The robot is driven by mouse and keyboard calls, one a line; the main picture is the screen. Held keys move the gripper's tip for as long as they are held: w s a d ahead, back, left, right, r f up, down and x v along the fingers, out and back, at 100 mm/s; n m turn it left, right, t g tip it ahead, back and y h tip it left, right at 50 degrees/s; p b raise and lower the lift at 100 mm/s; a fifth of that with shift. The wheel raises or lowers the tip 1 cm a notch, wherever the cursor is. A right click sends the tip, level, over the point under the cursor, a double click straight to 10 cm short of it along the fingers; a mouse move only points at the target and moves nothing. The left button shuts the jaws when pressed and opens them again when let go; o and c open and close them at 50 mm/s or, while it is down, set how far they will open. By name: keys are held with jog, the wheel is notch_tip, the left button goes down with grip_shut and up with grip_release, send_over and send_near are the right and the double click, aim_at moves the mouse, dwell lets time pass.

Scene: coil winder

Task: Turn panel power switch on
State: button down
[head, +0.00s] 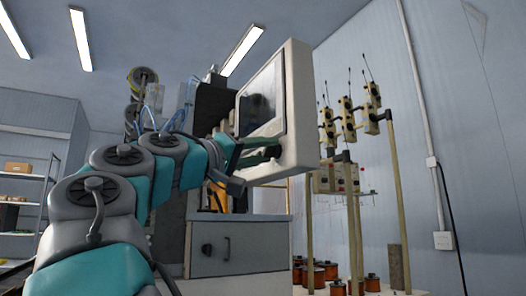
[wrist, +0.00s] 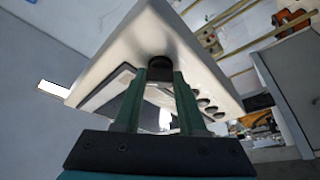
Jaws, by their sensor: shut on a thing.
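The control panel (head: 300,110) is a pale box with a dark screen (head: 262,92), standing on the winder. In the wrist view the panel (wrist: 120,52) fills the upper middle, seen at a steep angle. My gripper (head: 272,147) reaches the lower part of the panel's face. In the wrist view my gripper (wrist: 160,78) has its two green fingers on either side of a dark round knob (wrist: 160,66), which looks like the power switch. The fingers are shut on it. The fingers partly hide the knob, and its turn angle cannot be read.
Several dark round buttons (wrist: 205,105) sit in a row beside the knob. A grey cabinet (head: 240,248) stands below the panel. Wire stands (head: 350,180) and copper spools (head: 330,270) are at the right. Shelves (head: 22,190) stand far left.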

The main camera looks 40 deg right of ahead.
jog(key=shift+f+b, duration=0.1)
jog(key=shift+b, duration=0.2)
jog(key=shift+w+d+f+m+g+b, duration=0.1)
jog(key=shift+m+g+b, duration=0.2)
jog(key=shift+m+b, duration=0.25)
jog(key=shift+w+f+m+g+b, duration=0.1)
jog(key=shift+m+g+b, duration=0.25)
jog(key=shift+m, duration=0.3)
jog(key=shift+r+m+g+h+b, duration=0.1)
jog(key=shift+m+g+h+b, duration=0.3)
jog(key=shift+m, duration=0.6)
jog(key=shift+r+m+g, duration=0.15)
jog(key=shift+m+g, duration=0.8)
jog(key=shift+m, duration=0.75)
jog(key=shift+m+g+p, duration=0.45)
jog(key=shift+m+g, duration=0.05)
jog(key=shift+m, duration=0.5)
jog(key=shift+m+g+p, duration=0.45)
jog(key=shift+m+g, duration=0.15)
jog(key=shift+m, duration=0.5)
jog(key=shift+c, duration=2.4)
grip_release()
